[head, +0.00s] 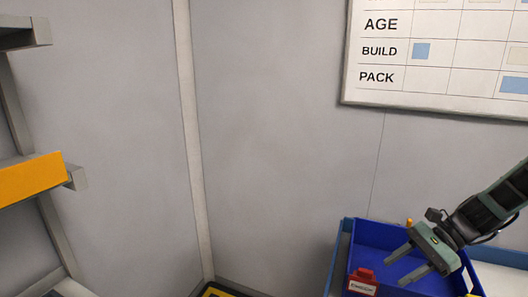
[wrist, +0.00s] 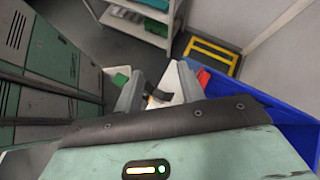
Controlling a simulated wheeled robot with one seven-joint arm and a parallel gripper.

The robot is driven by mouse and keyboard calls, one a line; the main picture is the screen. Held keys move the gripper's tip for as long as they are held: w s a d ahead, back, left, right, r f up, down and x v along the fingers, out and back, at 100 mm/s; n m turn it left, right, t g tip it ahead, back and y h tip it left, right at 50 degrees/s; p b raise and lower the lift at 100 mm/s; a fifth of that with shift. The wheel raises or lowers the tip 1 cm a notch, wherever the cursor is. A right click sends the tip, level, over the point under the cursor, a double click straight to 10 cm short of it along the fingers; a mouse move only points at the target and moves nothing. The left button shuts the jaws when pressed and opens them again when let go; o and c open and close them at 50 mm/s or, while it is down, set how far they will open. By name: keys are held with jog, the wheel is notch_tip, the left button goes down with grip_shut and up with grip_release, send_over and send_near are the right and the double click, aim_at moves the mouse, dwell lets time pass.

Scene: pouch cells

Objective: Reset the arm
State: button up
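My gripper (head: 393,271) is at the lower right of the head view, on the end of my arm, which reaches in from the right edge. Its two fingers are spread apart and point left and down, over or in front of a blue bin (head: 372,233). Nothing shows held between them. In the wrist view the gripper (wrist: 160,80) also has its fingers apart, with a white surface and a dark piece visible beyond the gap. The blue bin's wall (wrist: 270,105) runs along the right there.
A red labelled container (head: 362,283) is left of the fingers. A rack with an orange bar (head: 30,178) stands at the left. A wall chart (head: 395,95) hangs above my arm. A yellow-and-black framed patch (wrist: 212,52) is on the floor. Green cabinets (wrist: 50,60) stand left in the wrist view.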

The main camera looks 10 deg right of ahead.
jog(key=s+a+r+n+h, duration=0.3)
jog(key=s+a+n, duration=0.2)
jog(key=a+n, duration=0.3)
jog(key=s+a+r+n+h, duration=0.3)
jog(key=s+a+n, duration=0.3)
jog(key=a+n, duration=0.2)
jog(key=s+a+r+n+g+h, duration=0.1)
jog(key=s+a+r+n+h, duration=0.2)
jog(key=a+n, duration=0.5)
jog(key=s+a+r, duration=0.1)
jog(key=s, duration=0.1)
jog(key=shift+s+a+r+n+h, duration=0.3)
jog(key=shift+a+r+n+h, duration=0.05)
jog(key=shift+n+h, duration=0.05)
